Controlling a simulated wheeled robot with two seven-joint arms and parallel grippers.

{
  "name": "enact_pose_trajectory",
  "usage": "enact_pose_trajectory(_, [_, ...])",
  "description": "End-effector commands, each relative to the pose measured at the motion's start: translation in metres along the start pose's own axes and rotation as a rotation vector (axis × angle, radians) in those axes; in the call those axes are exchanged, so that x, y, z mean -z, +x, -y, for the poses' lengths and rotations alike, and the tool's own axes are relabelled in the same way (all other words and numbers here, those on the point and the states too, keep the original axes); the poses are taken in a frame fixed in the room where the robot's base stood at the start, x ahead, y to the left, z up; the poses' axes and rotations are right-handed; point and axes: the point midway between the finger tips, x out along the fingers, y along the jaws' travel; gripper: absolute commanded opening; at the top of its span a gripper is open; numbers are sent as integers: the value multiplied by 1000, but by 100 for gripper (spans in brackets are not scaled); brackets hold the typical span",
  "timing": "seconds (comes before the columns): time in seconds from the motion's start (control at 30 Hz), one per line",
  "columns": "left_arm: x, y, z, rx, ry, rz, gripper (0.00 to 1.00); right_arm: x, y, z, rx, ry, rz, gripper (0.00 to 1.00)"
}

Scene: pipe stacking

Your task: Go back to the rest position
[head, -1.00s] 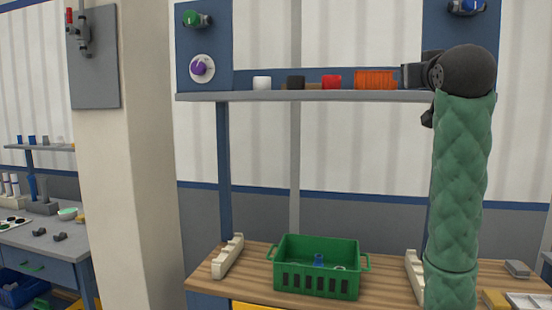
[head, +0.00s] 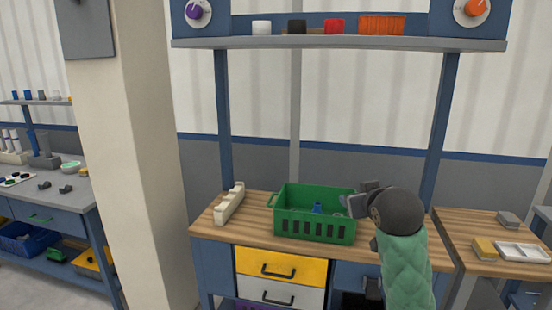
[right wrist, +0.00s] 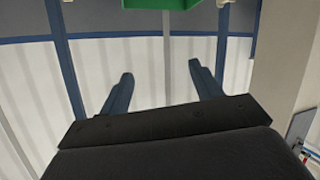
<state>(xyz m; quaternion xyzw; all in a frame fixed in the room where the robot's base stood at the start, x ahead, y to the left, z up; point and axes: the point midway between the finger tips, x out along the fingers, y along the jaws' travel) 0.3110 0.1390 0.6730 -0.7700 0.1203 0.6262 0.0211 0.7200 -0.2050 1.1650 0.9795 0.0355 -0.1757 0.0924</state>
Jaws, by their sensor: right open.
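My right gripper (head: 360,199) is in front of the right end of the green crate in the head view, with its green-sleeved arm rising from the bottom right. In the right wrist view its two fingers (right wrist: 158,88) are spread apart with nothing between them. The green crate (head: 313,228) stands on the wooden bench top and holds a blue piece (head: 318,208). Part of the crate also shows at the top of the right wrist view (right wrist: 165,4). My left gripper is not in view.
The bench (head: 204,222) has a cream rack (head: 229,203) at its left. A grey shelf (head: 330,44) above holds a white, a black and a red cup and an orange bin (head: 382,24). A beige pillar (head: 140,150) stands left. A side table (head: 480,228) is at the right.

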Motion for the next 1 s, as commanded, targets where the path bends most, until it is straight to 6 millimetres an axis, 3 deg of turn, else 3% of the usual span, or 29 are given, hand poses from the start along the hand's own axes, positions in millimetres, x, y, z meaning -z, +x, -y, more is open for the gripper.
enact_pose_trajectory(0.1, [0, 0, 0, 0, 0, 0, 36, -48, 3, 19, 29, 1, 64, 64])
enact_pose_trajectory(0.47, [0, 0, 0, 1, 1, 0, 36, -182, -9, 69, 111, 14, 252, 64])
enact_pose_trajectory(0.77, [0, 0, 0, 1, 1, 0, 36, -293, -35, 107, 173, 34, 426, 64])
enact_pose_trajectory(1.0, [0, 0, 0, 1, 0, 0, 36, -381, -68, 136, 219, 54, 579, 64])
